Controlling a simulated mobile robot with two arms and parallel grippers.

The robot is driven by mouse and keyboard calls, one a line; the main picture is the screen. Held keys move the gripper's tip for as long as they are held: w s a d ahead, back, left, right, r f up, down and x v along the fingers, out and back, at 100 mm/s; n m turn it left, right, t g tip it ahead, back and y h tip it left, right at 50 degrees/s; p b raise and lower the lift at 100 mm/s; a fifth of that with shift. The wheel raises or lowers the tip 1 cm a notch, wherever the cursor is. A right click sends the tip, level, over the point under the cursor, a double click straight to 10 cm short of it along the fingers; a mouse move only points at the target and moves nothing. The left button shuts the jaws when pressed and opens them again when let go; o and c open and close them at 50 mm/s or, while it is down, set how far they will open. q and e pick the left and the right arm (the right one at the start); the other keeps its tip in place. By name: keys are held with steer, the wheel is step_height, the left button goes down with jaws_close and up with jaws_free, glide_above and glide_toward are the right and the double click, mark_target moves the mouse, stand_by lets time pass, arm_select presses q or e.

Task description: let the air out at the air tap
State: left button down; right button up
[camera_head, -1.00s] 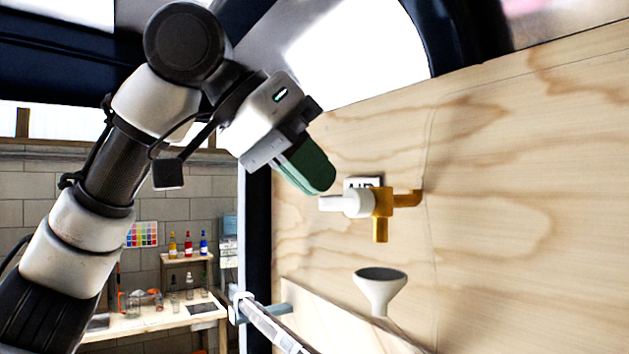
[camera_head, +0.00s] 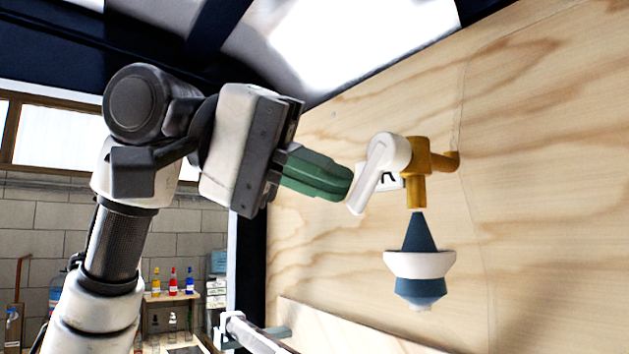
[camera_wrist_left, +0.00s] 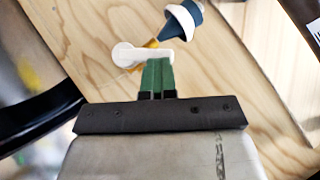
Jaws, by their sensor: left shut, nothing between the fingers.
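The air tap (camera_head: 418,165) is a brass-coloured fitting on the plywood wall, its spout pointing down. Its white lever (camera_head: 372,180) slants down and to the left from the hub. A label, partly hidden by the lever, sits behind it. A white funnel (camera_head: 398,265) is below the spout, with a blue cone (camera_head: 419,232) between spout and funnel and more blue below it. My left gripper (camera_head: 345,183), with green fingers, is shut and empty, its tips close beside the lever. The wrist view shows the fingertips (camera_wrist_left: 157,62) at the white lever (camera_wrist_left: 143,54); contact is unclear.
The plywood wall (camera_head: 540,200) fills the right side. A plywood ledge (camera_head: 345,325) and a grey bar (camera_head: 255,335) run along the bottom. A shelf with coloured bottles (camera_head: 172,282) stands in the far background left. Open wall lies right of the tap.

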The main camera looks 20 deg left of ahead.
arm_select(q)
steer(key=shift+d+f+n+h+b, duration=0.1)
steer(key=shift+f+n+h+b, duration=0.35)
steer(key=shift+f, duration=0.25)
steer(key=shift+d+f+n+g+h+b, duration=0.1)
steer(key=shift+f+n+g+h+b, duration=0.2)
steer(key=shift+n+h+b, duration=0.25)
steer(key=shift+s+d, duration=0.15)
arm_select(e)
steer(key=f, duration=0.1)
steer(key=w+f, duration=0.1)
steer(key=shift+w+a+f, duration=0.1)
steer(key=shift+w+f, duration=0.05)
steer(key=shift+f, duration=0.15)
arm_select(q)
steer(key=shift+f, duration=0.1)
arm_select(e)
steer(key=shift+a+f, duration=0.1)
steer(key=shift+a, duration=0.15)
steer(key=shift+d, duration=0.1)
